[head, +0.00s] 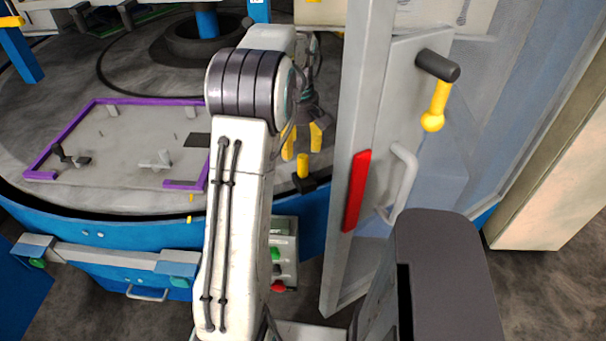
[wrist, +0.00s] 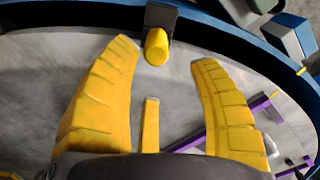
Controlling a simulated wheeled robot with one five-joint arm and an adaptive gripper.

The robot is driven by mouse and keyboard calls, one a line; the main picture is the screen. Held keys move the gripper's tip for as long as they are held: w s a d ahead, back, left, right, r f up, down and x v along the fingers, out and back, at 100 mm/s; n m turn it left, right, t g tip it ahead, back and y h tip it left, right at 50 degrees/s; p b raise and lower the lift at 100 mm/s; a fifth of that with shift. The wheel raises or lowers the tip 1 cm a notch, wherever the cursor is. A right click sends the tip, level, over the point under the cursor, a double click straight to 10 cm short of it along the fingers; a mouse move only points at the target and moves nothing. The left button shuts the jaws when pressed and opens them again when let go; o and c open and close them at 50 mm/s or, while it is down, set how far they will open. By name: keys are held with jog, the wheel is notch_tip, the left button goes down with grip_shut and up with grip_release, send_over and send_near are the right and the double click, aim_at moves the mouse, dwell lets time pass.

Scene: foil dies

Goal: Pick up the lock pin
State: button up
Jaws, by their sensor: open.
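The lock pin (head: 303,167) looks like a short yellow cylinder standing in a dark bracket at the near rim of the round table. In the wrist view the yellow pin (wrist: 157,47) shows end-on at the top middle, against the dark bracket (wrist: 172,17). My gripper (head: 302,147) points down just above the pin, with its yellow fingers spread. In the wrist view my gripper (wrist: 164,52) is open, its two broad fingertips on either side of the pin's line and nothing between them touching it. A narrow yellow piece (wrist: 150,125) shows between the fingers, likely part of my gripper.
A grey door frame with a red strip (head: 356,190), a white handle (head: 404,180) and a yellow-knobbed lever (head: 436,105) stands close right of the gripper. A purple-edged plate (head: 120,135) lies left on the table. A button box (head: 284,250) hangs below the rim.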

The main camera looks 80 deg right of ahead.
aim_at(303, 168)
jog(key=shift+s+f, duration=0.4)
jog(key=shift+f, duration=0.25)
jog(key=f, duration=0.3)
jog(key=f+p, duration=0.1)
jog(key=shift+s+a+f, duration=0.15)
jog(key=shift+a+f, duration=0.1)
jog(key=shift+f, duration=0.85)
grip_shut()
